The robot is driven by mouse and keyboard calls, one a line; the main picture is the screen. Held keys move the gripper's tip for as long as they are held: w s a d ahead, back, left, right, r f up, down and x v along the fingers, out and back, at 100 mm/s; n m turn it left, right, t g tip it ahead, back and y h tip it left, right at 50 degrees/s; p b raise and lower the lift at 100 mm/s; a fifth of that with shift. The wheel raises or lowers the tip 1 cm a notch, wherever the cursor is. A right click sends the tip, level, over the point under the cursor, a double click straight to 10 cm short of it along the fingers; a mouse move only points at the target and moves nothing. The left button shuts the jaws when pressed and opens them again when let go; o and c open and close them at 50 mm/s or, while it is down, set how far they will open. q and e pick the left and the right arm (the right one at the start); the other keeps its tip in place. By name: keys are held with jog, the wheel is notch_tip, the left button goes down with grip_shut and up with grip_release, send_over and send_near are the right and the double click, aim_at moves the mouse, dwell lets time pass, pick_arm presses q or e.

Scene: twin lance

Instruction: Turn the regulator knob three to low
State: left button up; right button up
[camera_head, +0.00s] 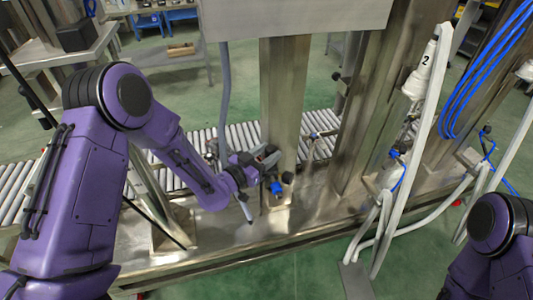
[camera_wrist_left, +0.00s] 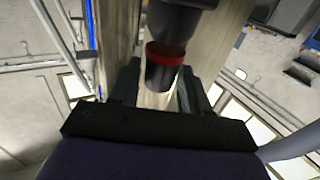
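My left gripper (camera_head: 270,166) is in front of the middle metal post, by a small regulator fitting with a blue part (camera_head: 277,188) and a black end (camera_head: 288,178). In the left wrist view, a black knob with a red ring (camera_wrist_left: 165,56) sits close in front of the left gripper (camera_wrist_left: 161,97). Its near end lies between the two dark fingers, which stand apart with a gap visible at the sides; I cannot tell whether either touches it. No number or low mark is readable on this knob. My right gripper is outside the view; only the purple right arm shows at bottom right.
The metal post (camera_head: 283,95) stands directly behind the left gripper. A roller conveyor (camera_head: 240,133) runs behind. To the right, a white lance marked 2 (camera_head: 421,70) hangs with white hoses (camera_head: 438,90) and blue hoses (camera_head: 485,70). A metal ledge (camera_head: 230,240) lies below.

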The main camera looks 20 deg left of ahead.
pick_arm(q)
jog(key=c, duration=0.6)
jog(key=shift+c, duration=0.2)
jog(key=shift+s+d+f+n+t+y, duration=0.1)
jog(key=shift+n+t+y, duration=0.1)
jog(key=shift+n+y, duration=0.3)
jog(key=shift+d+n+t+y, duration=0.1)
jog(key=shift+n+t+y, duration=0.15)
jog(key=shift+y, duration=0.45)
jog(key=n+y, duration=0.1)
jog(key=y, duration=0.1)
jog(key=n+y, duration=0.1)
jog(key=y, duration=0.1)
jog(key=shift+d+n+t+b, duration=0.2)
jog(key=shift+n+t+b, duration=0.15)
jog(key=shift+b, duration=0.05)
jog(key=shift+d+n+g+y+p, duration=0.15)
jog(key=shift+n+g+y, duration=0.15)
jog(key=shift+n+y, duration=1.3)
jog(key=shift+d+n+g+y+p, duration=0.25)
jog(key=shift+n+y, duration=0.65)
jog(key=shift+y, duration=1.3)
jog(key=shift+a, duration=0.1)
jog(key=o, duration=1)
